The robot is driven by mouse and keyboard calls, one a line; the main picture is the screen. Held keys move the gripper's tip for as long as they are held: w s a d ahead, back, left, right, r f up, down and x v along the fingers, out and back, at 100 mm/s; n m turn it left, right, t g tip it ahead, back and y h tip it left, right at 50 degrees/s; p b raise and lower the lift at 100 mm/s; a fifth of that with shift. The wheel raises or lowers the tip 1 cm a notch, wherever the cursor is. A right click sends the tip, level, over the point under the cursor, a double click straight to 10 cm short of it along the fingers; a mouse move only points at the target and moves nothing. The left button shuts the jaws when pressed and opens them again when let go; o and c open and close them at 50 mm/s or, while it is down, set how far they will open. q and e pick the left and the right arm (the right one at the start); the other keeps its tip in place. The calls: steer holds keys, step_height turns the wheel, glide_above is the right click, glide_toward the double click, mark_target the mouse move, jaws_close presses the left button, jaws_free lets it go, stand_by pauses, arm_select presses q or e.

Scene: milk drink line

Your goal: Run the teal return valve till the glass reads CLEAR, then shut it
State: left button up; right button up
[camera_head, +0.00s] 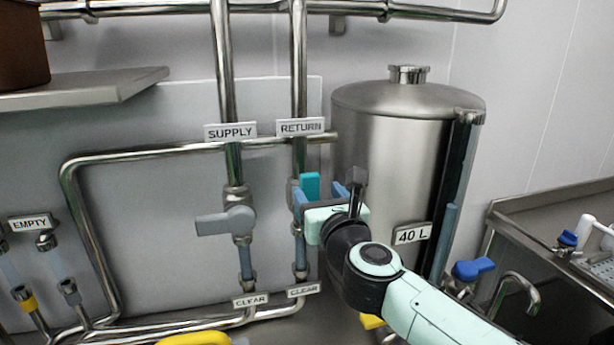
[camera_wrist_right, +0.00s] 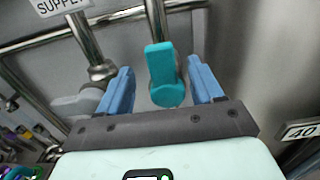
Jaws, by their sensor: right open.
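The teal return valve handle (camera_head: 310,186) is on the pipe below the RETURN sign (camera_head: 301,127). In the right wrist view the teal handle (camera_wrist_right: 160,64) points up along its pipe. My right gripper (camera_head: 320,194) is open, with one blue finger on each side of the handle and visible gaps; it also shows in the right wrist view (camera_wrist_right: 160,84). The return sight glass (camera_head: 300,249) looks bluish, partly hidden behind my gripper, with a CLEAR tag (camera_head: 303,290) below it. My left gripper is not in view.
The SUPPLY pipe has a grey handle (camera_head: 225,222) turned sideways, close left of my right gripper. The 40 L steel tank (camera_head: 390,145) stands close to the right. A blue handle (camera_head: 473,269) sits by the sink. An EMPTY sign (camera_head: 30,223) is at far left.

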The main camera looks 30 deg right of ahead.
mark_target(311, 184)
steer(key=p+x, duration=0.1)
steer(key=x, duration=0.7)
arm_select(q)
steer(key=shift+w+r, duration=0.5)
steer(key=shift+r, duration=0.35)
arm_select(e)
jaws_close()
